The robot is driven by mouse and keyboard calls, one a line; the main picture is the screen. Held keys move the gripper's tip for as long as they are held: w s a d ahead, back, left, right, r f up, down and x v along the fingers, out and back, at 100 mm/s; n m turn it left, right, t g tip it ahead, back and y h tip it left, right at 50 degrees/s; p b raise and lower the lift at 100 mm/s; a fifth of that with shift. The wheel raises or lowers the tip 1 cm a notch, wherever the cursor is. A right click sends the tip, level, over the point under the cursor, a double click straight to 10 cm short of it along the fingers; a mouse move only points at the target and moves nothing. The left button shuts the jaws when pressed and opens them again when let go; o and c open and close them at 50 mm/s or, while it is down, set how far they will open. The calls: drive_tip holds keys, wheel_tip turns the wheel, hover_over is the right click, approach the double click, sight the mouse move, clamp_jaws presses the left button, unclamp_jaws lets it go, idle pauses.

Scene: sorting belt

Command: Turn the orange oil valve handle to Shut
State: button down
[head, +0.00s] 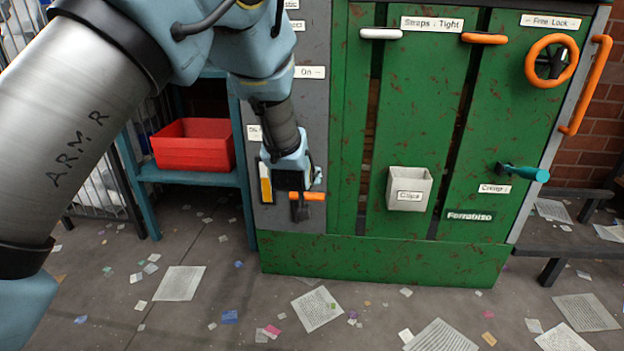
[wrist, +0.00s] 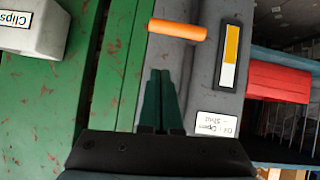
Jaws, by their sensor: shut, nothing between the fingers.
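The orange oil valve handle (head: 309,196) is on the lower grey panel, lying about level and reaching right toward the green doors. It also shows in the wrist view (wrist: 178,30), just beyond my fingertips and apart from them in the picture. My gripper (head: 300,212) is in front of the panel by the handle and hides part of it in the head view. In the wrist view its dark green fingers (wrist: 161,74) are together and empty. The Oil label (wrist: 217,127) reads Open and Shut, printed upside down to this view; my arm partly covers it in the head view.
A yellow and white strip (head: 266,184) is beside the handle. A grey Clips box (head: 409,189) juts from the green door. A teal clamp lever (head: 522,172) and orange wheel (head: 552,61) are farther right. A red bin (head: 193,145) stands on the left shelf. Papers litter the floor.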

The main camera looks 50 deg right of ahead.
drive_tip(key=v, duration=0.2)
drive_tip(key=shift+s+a+r, duration=0.15)
drive_tip(key=shift+a, duration=0.05)
idle(0.4)
drive_tip(key=w+a+r+n+y, duration=0.1)
drive_tip(key=w+a+n+y, duration=0.1)
drive_tip(key=w+a, duration=0.6)
drive_tip(key=w+a+r+n+y, duration=0.15)
drive_tip(key=w+a, duration=0.25)
drive_tip(key=a, duration=0.8)
drive_tip(key=w+a+r+n+y, duration=0.1)
drive_tip(key=w+a+n+y, duration=0.1)
drive_tip(key=w+a, duration=0.6)
drive_tip(key=s+a+r+n+g+y, duration=0.15)
drive_tip(key=s+a, duration=0.25)
drive_tip(key=a, duration=0.7)
drive_tip(key=s+a+n+g+y, duration=0.15)
drive_tip(key=s+a, duration=0.25)
drive_tip(key=a, duration=0.7)
drive_tip(key=s+a+r+n+g+y, duration=0.15)
drive_tip(key=s+a, duration=0.25)
drive_tip(key=a, duration=0.8)
wheel_tip(320, 180, up, 30)
drive_tip(key=p, duration=3.1)
drive_tip(key=shift+w+d+h, duration=0.25)
drive_tip(key=shift+d+h, duration=0.05)
drive_tip(key=shift+d, duration=0.15)
